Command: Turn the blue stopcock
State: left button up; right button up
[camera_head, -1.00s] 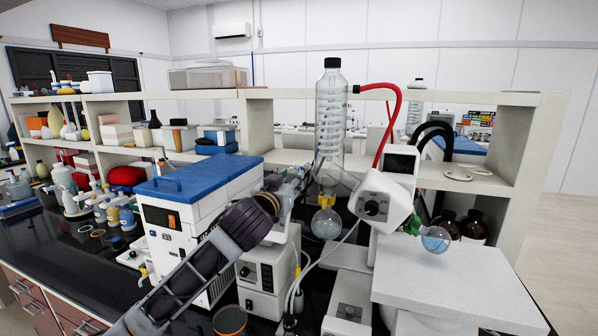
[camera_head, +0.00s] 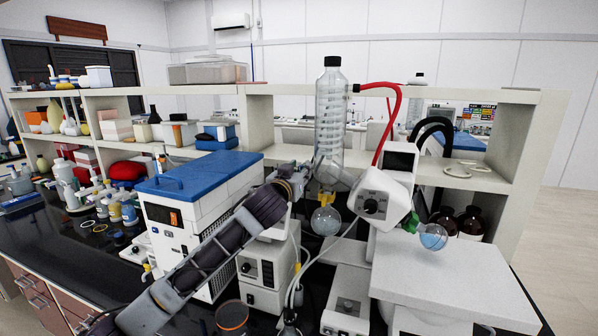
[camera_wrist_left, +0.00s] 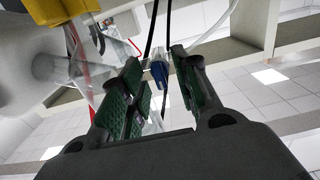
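The blue stopcock (camera_wrist_left: 161,76) shows in the left wrist view as a small blue piece between the fingertips of my left gripper (camera_wrist_left: 158,82). The green-padded fingers stand apart on either side of it, and I see a gap, so the gripper looks open around it. In the head view my left gripper (camera_head: 300,176) is beside the lower part of the glass condenser (camera_head: 330,125). The stopcock cannot be made out there, hidden by the gripper or too small. My right gripper is not in view.
A round flask (camera_head: 325,221) hangs below the condenser. The white rotary evaporator head (camera_head: 381,196) and red hose (camera_head: 394,120) are close on the right. A blue-topped white box (camera_head: 198,172) stands left of my gripper, and a white slab (camera_head: 450,270) is at the front right.

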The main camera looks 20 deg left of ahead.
pick_arm(q)
grip_shut()
jog(key=shift+m, duration=0.4)
jog(key=m, duration=1.7)
jog(key=shift+d+f, duration=0.15)
dwell(0.4)
dwell(0.4)
